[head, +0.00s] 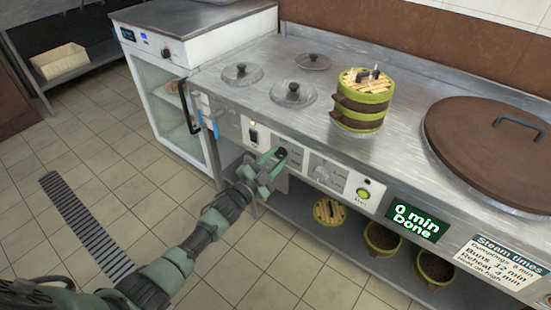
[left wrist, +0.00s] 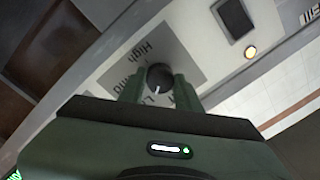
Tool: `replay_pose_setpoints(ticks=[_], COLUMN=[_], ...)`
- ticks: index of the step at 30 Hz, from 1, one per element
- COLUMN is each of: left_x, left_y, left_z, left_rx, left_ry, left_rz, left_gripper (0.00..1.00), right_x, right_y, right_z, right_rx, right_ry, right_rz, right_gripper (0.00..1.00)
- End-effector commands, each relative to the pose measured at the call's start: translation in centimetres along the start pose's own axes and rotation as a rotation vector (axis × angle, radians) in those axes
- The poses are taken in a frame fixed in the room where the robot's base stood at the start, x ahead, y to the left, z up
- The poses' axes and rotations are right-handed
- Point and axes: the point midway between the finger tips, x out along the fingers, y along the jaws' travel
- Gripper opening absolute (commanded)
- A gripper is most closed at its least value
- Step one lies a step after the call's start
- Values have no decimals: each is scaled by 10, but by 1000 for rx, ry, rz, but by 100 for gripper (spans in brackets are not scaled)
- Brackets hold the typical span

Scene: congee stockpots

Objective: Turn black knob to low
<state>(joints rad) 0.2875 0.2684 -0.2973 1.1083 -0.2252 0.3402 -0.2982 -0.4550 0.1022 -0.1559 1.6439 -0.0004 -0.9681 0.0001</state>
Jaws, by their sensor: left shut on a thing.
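The black knob (head: 282,152) is on the front panel of the steel counter. In the left wrist view the knob (left wrist: 159,73) sits on a grey label plate, between the two green fingers of my left gripper (left wrist: 159,88). The gripper is shut on it. The knob's white mark points down in that view, near a partly hidden label starting with "L". The word "High" (left wrist: 138,55) shows on the upper left side of the plate. In the head view my left gripper (head: 268,163) reaches the panel from the left. My right gripper is not in view.
The display (head: 414,219) reads "0 min Done". Steamer baskets (head: 362,100) stand on the counter. A handle (head: 188,108) juts out at left.

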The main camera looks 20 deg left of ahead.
Motion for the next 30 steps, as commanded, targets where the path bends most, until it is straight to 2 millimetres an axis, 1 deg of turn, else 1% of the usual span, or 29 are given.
replay_pose_setpoints(ticks=[1, 2, 3, 4, 12, 15, 17, 19, 24, 27, 30], left_x=[-1, -1, -1, -1, 0, -5, -12, -23, -53, -67, -75], left_y=[1, 1, 1, 1, 0, 0, 0, 0, 0, 0, 0], left_z=[1, 1, 1, 1, 0, 1, 1, 1, 0, 0, 1], left_rx=[0, 0, 0, 0, 1, 1, 1, 1, 1, 1, 1], left_ry=[-3, -3, -2, -2, -1, -2, -2, -3, -3, -2, -2], left_rz=[2, 2, 2, 2, 1, 1, 1, 2, 3, 2, 2], left_gripper=[0, 39, 50, 55, 55, 55, 55, 55, 55, 55, 55], right_x=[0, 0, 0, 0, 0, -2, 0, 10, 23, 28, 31], right_y=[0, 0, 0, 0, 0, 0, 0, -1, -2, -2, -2], right_z=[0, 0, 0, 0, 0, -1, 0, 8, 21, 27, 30], right_rx=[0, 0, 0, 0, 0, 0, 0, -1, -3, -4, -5], right_ry=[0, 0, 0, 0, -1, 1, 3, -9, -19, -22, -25], right_rz=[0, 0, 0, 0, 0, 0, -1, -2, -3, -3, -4], right_gripper=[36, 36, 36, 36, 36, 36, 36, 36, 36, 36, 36])
